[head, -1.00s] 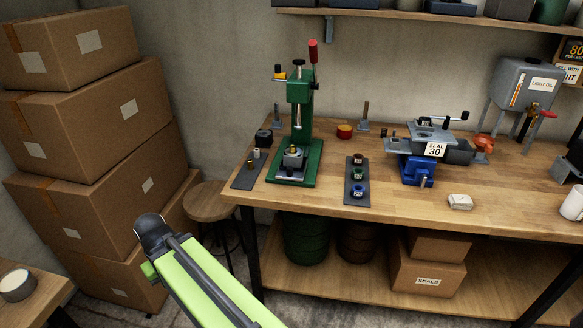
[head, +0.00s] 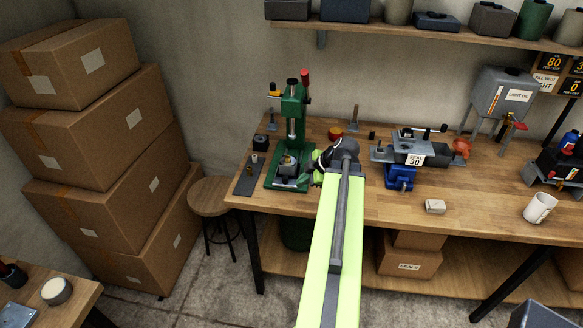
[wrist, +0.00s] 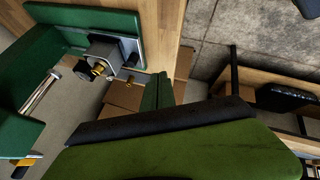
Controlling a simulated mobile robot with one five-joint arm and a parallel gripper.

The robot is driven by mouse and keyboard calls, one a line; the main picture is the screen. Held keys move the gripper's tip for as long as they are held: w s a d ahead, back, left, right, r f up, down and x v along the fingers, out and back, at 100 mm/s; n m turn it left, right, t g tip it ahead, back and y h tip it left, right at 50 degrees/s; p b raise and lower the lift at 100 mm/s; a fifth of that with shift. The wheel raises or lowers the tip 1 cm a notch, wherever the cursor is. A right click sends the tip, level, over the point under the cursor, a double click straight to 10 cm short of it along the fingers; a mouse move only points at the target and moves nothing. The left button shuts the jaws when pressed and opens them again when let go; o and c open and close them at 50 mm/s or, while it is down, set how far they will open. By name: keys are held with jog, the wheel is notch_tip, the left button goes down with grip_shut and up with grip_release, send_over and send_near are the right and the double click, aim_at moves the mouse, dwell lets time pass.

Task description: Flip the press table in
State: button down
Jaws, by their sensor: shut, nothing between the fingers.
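The green arbor press (head: 293,130) stands on the workbench. Its small grey table (head: 289,167) sits low on the green base and carries a brass-coloured piece; I take this block to be the press table. In the wrist view the grey table (wrist: 118,47) and brass piece show at upper left. My gripper (head: 318,162) is just right of the press base, near the table. In the wrist view my gripper's green fingers (wrist: 157,92) are together and empty, apart from the grey table. I cannot tell whether they touch the press.
Left of the press lies a dark strip (head: 250,175) with small parts. A blue vise-like fixture (head: 399,178) stands to the right, with a white block (head: 435,206) in front. A stool (head: 209,196) and stacked boxes (head: 85,130) are left.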

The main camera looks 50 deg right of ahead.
jog(key=shift+s+d+r, duration=0.35)
jog(key=shift+s+d, duration=0.2)
jog(key=shift+d, duration=0.2)
jog(key=b, duration=0.8)
send_near(283, 185)
jog(key=a+f, duration=0.1)
jog(key=s+f, duration=0.1)
jog(key=a+f, duration=0.1)
jog(key=shift+s+a+f, duration=0.2)
jog(key=shift+a+f, duration=0.1)
jog(key=shift+f, duration=0.05)
jog(key=w, duration=0.1)
jog(key=w+d, duration=0.1)
jog(key=w, duration=0.1)
jog(key=shift+w+d, duration=0.15)
jog(key=shift+d, duration=0.15)
jog(key=shift+w+d, duration=0.2)
jog(key=shift+w, duration=0.2)
